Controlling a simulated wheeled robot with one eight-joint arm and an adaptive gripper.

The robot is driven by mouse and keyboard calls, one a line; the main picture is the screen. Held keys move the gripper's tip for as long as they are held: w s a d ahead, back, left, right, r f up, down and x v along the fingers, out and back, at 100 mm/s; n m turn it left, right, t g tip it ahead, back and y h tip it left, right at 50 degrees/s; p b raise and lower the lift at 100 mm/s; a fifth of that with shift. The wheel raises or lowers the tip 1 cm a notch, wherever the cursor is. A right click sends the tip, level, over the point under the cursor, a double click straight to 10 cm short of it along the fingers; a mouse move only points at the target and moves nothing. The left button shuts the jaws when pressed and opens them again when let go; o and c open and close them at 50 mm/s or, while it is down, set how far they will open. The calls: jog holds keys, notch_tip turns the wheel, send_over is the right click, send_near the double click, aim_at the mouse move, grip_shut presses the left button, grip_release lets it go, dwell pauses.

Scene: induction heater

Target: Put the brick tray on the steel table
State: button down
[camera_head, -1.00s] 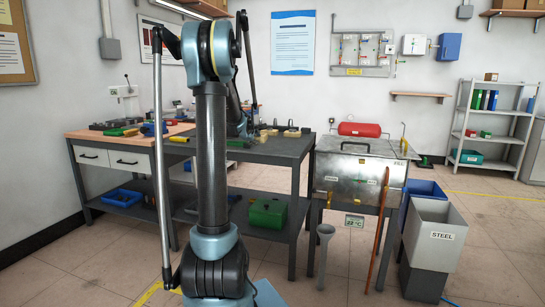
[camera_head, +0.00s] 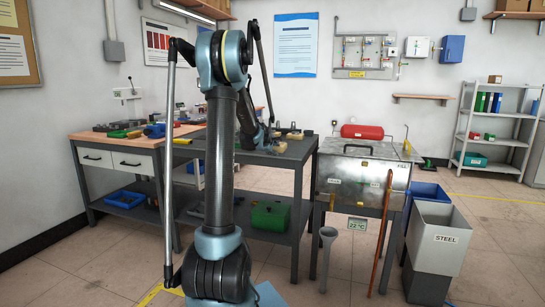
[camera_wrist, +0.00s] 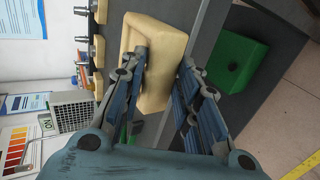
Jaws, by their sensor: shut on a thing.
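A pale tan block-shaped piece, which I take for the brick tray (camera_wrist: 162,45), fills the upper middle of the wrist view. My gripper (camera_wrist: 165,65) is shut on its near end, one finger on each side. In the head view my gripper (camera_head: 265,142) is at the table's far side, partly behind my own arm. The dark grey steel table (camera_head: 285,155) stands at the centre, and the tray is over or at its top. I cannot tell whether the tray touches the surface.
Small clamp-like fittings with tan bases (camera_wrist: 98,50) are beside the tray. A green box (camera_head: 269,217) sits on the lower shelf. A wood-topped bench (camera_head: 100,135) with tools is at left. A metal tank (camera_head: 350,180) with a red cylinder stands right of the table.

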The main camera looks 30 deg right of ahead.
jog(key=shift+f, duration=1.4)
jog(key=c, duration=1.2)
grip_release()
jog(key=shift+a, duration=0.1)
jog(key=v, duration=1.2)
